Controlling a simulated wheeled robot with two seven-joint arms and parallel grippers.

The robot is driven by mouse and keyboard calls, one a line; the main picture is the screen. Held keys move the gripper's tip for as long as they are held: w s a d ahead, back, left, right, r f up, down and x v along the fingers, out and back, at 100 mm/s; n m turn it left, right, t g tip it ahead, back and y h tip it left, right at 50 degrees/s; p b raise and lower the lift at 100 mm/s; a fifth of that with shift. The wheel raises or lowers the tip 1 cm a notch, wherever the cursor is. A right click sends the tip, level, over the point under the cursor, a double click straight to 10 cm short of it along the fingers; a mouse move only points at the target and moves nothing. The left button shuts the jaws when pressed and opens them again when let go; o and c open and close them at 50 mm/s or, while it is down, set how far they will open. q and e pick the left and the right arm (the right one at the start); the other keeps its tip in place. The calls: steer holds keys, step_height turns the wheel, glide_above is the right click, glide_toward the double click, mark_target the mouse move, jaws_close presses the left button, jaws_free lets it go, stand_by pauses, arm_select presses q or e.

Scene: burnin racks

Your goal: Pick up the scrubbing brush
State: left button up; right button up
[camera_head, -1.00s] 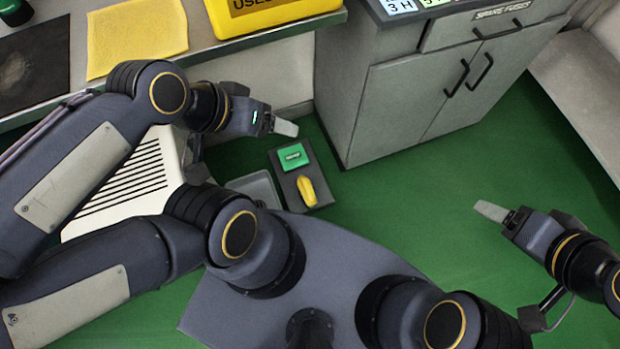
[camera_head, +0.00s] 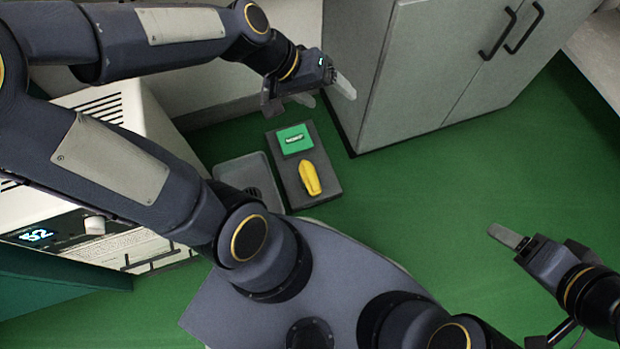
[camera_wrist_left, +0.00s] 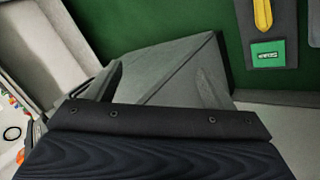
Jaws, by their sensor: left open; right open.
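A yellow elongated object (camera_head: 310,179), which may be the scrubbing brush, lies on a dark mat (camera_head: 325,190) on the green floor; its bristles cannot be made out. It also shows at the top of the left wrist view (camera_wrist_left: 263,14). My left gripper (camera_head: 325,93) is open and empty, above and beyond the mat beside the grey cabinet. In the left wrist view its two fingers (camera_wrist_left: 160,85) stand apart with a grey surface behind them. My right gripper (camera_head: 530,243) is open and empty over the floor at the right, well away from the mat.
A green labelled box (camera_head: 294,139) shares the mat. A grey tray (camera_head: 229,172) with a small dark patch stands left of it. The grey cabinet (camera_head: 425,75) is at the back, and a white vented unit (camera_head: 165,125) is at the left. Floor right of the mat is clear.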

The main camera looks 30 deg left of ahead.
arm_select(q)
steer(key=w+f+n, duration=0.3)
steer(key=w+f, duration=0.6)
steer(key=f, duration=0.2)
steer(key=n+g+y, duration=0.3)
steer(key=g+y, duration=0.1)
steer(key=y, duration=0.2)
glide_above(309, 172)
step_height(309, 172, down, 33)
steer(key=shift+a+r, duration=0.1)
steer(key=shift+g, duration=0.3)
step_height(309, 172, down, 9)
steer(key=b, duration=0.4)
steer(key=shift+r, duration=0.2)
steer(key=shift+w, duration=0.1)
steer(key=c, duration=1.1)
